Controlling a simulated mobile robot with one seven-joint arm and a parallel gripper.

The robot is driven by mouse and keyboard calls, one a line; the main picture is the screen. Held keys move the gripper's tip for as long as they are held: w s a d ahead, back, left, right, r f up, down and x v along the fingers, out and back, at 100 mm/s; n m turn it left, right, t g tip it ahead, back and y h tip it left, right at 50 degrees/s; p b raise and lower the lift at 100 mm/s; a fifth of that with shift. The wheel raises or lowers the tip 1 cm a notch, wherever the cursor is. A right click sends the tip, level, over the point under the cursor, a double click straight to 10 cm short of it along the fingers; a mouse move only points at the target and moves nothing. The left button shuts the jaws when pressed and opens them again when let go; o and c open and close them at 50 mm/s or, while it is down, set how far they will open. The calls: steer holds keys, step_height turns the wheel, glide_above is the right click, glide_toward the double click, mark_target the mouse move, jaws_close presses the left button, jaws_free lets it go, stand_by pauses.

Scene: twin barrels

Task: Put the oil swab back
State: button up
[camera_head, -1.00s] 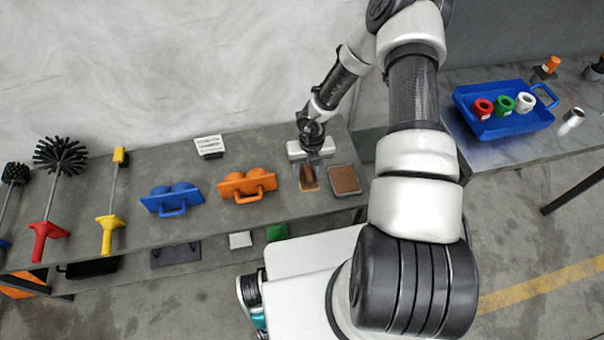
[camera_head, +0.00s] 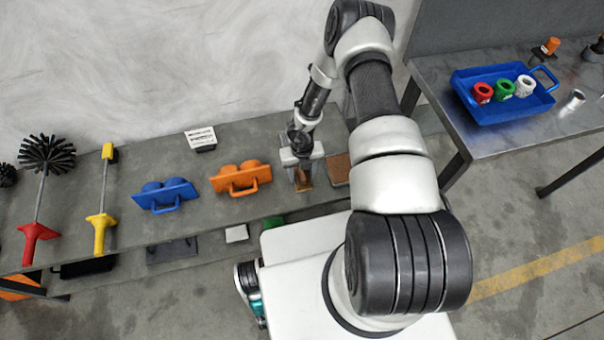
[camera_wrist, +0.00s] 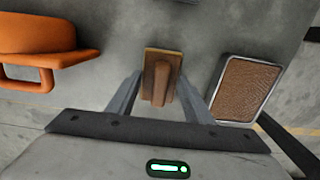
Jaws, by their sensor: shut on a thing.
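The oil swab, a brown wooden block with a raised grip (camera_wrist: 162,80), sits between the two fingers of my gripper (camera_wrist: 158,88) in the wrist view. In the head view the swab (camera_head: 304,184) shows under my gripper (camera_head: 302,174), over the grey bench. My gripper is shut on it. I cannot tell whether its underside touches the bench. A metal-framed tray with a brown textured pad (camera_wrist: 247,88) lies just right of the swab, apart from it. In the head view my arm partly hides this tray (camera_head: 337,170).
An orange double-barrel holder (camera_head: 240,178) and a blue one (camera_head: 165,195) stand left on the bench (camera_head: 120,222). A white sign (camera_head: 201,137) stands behind. A blue tray (camera_head: 500,108) with rings is on the right table.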

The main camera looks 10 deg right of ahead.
steer(key=o, duration=0.9)
steer(key=shift+o, duration=0.2)
steer(key=shift+r, duration=0.1)
